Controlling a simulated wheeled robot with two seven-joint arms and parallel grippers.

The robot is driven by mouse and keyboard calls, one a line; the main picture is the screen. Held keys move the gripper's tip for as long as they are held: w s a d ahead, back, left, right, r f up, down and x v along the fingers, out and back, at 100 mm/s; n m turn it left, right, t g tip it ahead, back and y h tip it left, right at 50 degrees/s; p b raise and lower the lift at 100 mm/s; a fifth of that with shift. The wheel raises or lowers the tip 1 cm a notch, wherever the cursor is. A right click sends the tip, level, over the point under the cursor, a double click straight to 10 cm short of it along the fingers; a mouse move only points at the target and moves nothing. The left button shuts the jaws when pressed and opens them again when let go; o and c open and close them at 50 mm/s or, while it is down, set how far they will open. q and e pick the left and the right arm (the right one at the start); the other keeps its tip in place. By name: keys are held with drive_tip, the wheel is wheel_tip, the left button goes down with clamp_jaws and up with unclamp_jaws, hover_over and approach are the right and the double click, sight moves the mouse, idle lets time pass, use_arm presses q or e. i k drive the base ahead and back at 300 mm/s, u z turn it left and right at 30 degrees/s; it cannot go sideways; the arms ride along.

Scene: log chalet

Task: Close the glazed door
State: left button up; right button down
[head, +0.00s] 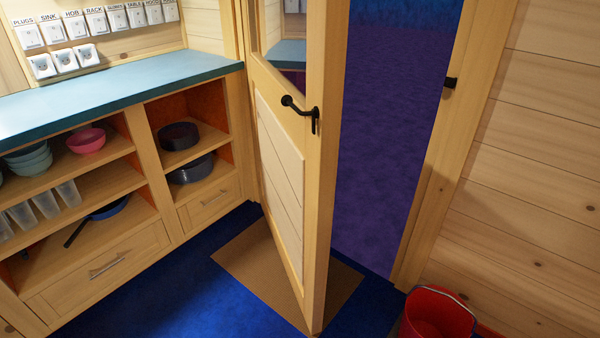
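The glazed door (319,170) stands open in the middle of the head view, swung into the room toward me. It is pale wood with a glass pane at the top and a panel below. A black lever handle (299,108) sits on its left face near the free edge. The doorway's right post (440,150) carries a black catch (450,83). Purple floor shows through the gap between door and post. The hinge side is at the left, by the cabinet. Neither of my grippers is in view.
A cabinet with a teal worktop (120,88) and open shelves of bowls, pans and glasses stands at the left. A brown mat (240,262) lies under the door on blue floor. A red bucket (436,314) stands at the lower right, near the right post's foot.

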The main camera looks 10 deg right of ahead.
sight(296, 168)
drive_tip(key=u, duration=1.3)
drive_tip(key=i, duration=0.9)
drive_tip(key=z, duration=0.7)
